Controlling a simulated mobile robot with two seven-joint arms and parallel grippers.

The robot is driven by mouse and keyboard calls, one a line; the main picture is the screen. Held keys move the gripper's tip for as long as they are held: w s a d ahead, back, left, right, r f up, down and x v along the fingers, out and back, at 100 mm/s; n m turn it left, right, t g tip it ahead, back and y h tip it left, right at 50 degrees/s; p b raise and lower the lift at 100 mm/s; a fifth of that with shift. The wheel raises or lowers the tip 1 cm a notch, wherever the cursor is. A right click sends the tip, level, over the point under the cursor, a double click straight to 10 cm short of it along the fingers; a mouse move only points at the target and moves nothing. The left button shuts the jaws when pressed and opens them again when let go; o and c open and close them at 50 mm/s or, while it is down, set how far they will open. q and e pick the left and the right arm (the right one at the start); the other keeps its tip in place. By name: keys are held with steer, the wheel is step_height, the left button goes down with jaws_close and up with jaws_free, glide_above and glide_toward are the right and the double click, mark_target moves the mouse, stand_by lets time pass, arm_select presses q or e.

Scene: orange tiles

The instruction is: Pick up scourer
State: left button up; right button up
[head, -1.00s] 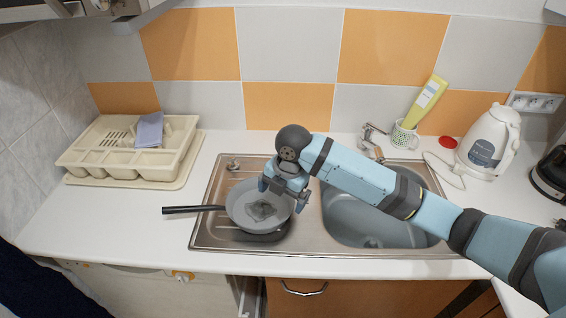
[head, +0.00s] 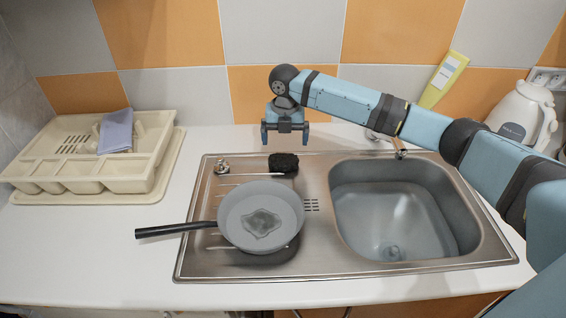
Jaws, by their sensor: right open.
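The scourer (head: 284,162) is a small, dark, rough block. It lies near the back edge of the steel drainboard, just behind the frying pan. My right gripper (head: 285,139) is above and slightly behind the scourer, fingers pointing down. Its two fingers are apart with nothing between them. A gap shows between the fingertips and the scourer. My left gripper is not in view.
A grey frying pan (head: 285,205) with a dark stain sits on the drainboard (head: 195,262), handle to the left. The sink basin (head: 395,215) is to the right. A beige dish rack (head: 150,180) with a folded cloth (head: 116,131) stands left. A white kettle (head: 522,116) stands right.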

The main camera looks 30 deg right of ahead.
mark_target(284, 159)
steer(key=f, duration=0.7)
steer(key=shift+a+f, duration=0.1)
steer(key=shift+a, duration=0.1)
steer(key=c, duration=0.6)
step_height(284, 159, up, 20)
steer(key=shift+r, duration=0.1)
steer(key=shift+o, duration=0.5)
steer(key=shift+p, duration=0.3)
steer(key=shift+c, duration=0.3)
